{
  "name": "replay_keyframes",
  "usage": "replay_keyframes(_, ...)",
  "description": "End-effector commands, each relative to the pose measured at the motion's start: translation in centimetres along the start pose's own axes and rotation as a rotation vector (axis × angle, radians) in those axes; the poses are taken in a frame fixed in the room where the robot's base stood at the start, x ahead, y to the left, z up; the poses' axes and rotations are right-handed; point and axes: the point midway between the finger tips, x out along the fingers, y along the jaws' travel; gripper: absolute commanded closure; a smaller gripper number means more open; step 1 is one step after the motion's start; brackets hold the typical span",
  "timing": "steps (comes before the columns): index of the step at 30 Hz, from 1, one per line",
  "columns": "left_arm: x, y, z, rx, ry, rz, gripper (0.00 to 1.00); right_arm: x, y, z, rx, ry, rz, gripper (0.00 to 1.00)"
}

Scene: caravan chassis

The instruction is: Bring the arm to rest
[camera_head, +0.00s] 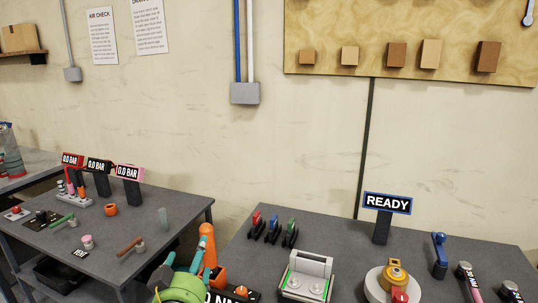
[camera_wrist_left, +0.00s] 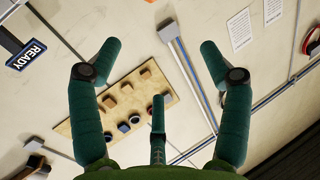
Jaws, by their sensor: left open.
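My left gripper (camera_head: 183,266) shows at the bottom of the head view, left of centre, with a green palm and teal fingers. It is in front of the gap between the two benches. In the left wrist view the gripper (camera_wrist_left: 160,60) has its fingers spread wide apart with nothing between them. Beyond the fingers, that view shows the wall and the wooden board (camera_wrist_left: 90,128). My right arm and gripper are in neither view.
The left bench (camera_head: 150,232) carries three "0.0 BAR" displays (camera_head: 98,166) and small parts. The right bench (camera_head: 330,230) carries levers (camera_head: 272,231), a green-trimmed fixture (camera_head: 308,276), a yellow-topped round unit (camera_head: 396,275) and a READY sign (camera_head: 388,204). An orange upright part (camera_head: 207,243) stands close to the gripper.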

Motion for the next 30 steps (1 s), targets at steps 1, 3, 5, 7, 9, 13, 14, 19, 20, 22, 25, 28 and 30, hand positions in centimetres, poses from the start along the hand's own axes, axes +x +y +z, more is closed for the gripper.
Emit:
replay_keyframes(1,-0.6,-0.4,2.2,0.009,-0.059,0.002,0.22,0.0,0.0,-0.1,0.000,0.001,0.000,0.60)
replay_keyframes(3,-1.5,-0.7,4.7,0.017,-0.134,0.007,0.22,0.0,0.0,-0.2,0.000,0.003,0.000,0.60)
replay_keyframes(5,-2.5,-1.0,7.0,0.024,-0.204,0.013,0.22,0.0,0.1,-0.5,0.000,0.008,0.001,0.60)
replay_keyframes(7,-3.9,-1.4,9.8,0.034,-0.294,0.020,0.22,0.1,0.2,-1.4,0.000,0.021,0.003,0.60)
replay_keyframes(9,-5.7,-1.9,12.8,0.046,-0.394,0.030,0.22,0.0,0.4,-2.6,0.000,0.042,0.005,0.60)
replay_keyframes(13,-10.5,-2.8,18.8,0.075,-0.611,0.056,0.22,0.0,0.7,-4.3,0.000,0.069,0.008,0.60)
replay_keyframes(14,-11.7,-3.0,20.0,0.081,-0.661,0.063,0.22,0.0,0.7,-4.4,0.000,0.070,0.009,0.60)
replay_keyframes(19,-18.1,-3.9,25.0,0.115,-0.896,0.100,0.22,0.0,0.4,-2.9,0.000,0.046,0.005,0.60)
replay_keyframes(20,-19.1,-4.0,25.6,0.120,-0.931,0.107,0.22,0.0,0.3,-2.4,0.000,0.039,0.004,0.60)
replay_keyframes(22,-21.5,-4.3,26.9,0.133,-1.009,0.121,0.22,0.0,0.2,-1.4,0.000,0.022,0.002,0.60)
replay_keyframes(25,-24.8,-4.8,28.4,0.151,-1.115,0.142,0.22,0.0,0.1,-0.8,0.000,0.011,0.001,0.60)
replay_keyframes(28,-27.9,-5.2,29.6,0.168,-1.214,0.163,0.22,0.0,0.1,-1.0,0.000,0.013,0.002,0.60)
replay_keyframes(30,-26.8,-5.0,31.5,0.165,-1.212,0.162,0.22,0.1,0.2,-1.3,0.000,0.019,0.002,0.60)
